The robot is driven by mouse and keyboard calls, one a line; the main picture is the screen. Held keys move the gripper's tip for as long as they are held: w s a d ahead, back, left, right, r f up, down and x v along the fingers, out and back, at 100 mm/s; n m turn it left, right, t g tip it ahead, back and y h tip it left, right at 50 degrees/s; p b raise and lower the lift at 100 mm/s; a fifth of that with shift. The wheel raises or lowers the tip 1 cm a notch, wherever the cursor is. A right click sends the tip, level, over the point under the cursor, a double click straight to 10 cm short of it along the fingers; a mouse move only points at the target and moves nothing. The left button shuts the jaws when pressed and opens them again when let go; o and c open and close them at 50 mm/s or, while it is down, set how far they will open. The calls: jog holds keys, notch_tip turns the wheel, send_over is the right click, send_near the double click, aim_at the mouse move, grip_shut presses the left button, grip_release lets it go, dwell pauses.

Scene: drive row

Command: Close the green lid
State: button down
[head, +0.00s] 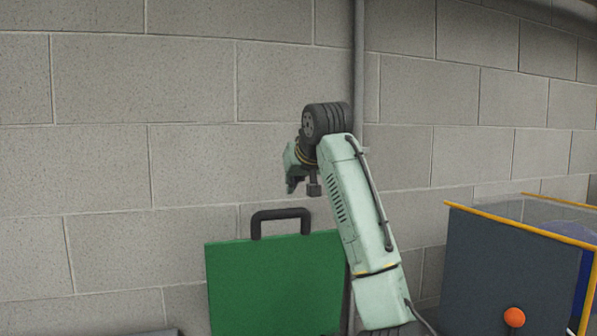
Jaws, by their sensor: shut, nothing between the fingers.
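The green lid (270,282) stands upright in the lower middle of the head view, its flat face towards me. A black handle (280,214) rises from its top edge. My gripper (302,187) is above and slightly right of the handle, fingers pointing down, and it looks apart from the handle. It is shut and holds nothing. My forearm covers the right edge of the lid. The lower part of the lid and whatever it is attached to are out of frame.
A dark grey box (505,265) with yellow edges and an orange knob (514,317) stands at the right. A grey block wall (120,120) with a vertical pipe (359,60) fills the background.

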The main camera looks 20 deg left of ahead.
jog(key=p+x, duration=0.1)
jog(key=x, duration=0.3)
jog(key=shift+r, duration=0.15)
jog(key=shift+s+d+f+p, duration=0.2)
jog(key=shift+s+d+f, duration=0.3)
jog(key=shift+s, duration=0.15)
jog(key=shift+s+d+f+p, duration=0.15)
jog(key=shift+s+d+f, duration=0.25)
jog(key=shift+s, duration=0.25)
jog(key=shift+f, duration=0.1)
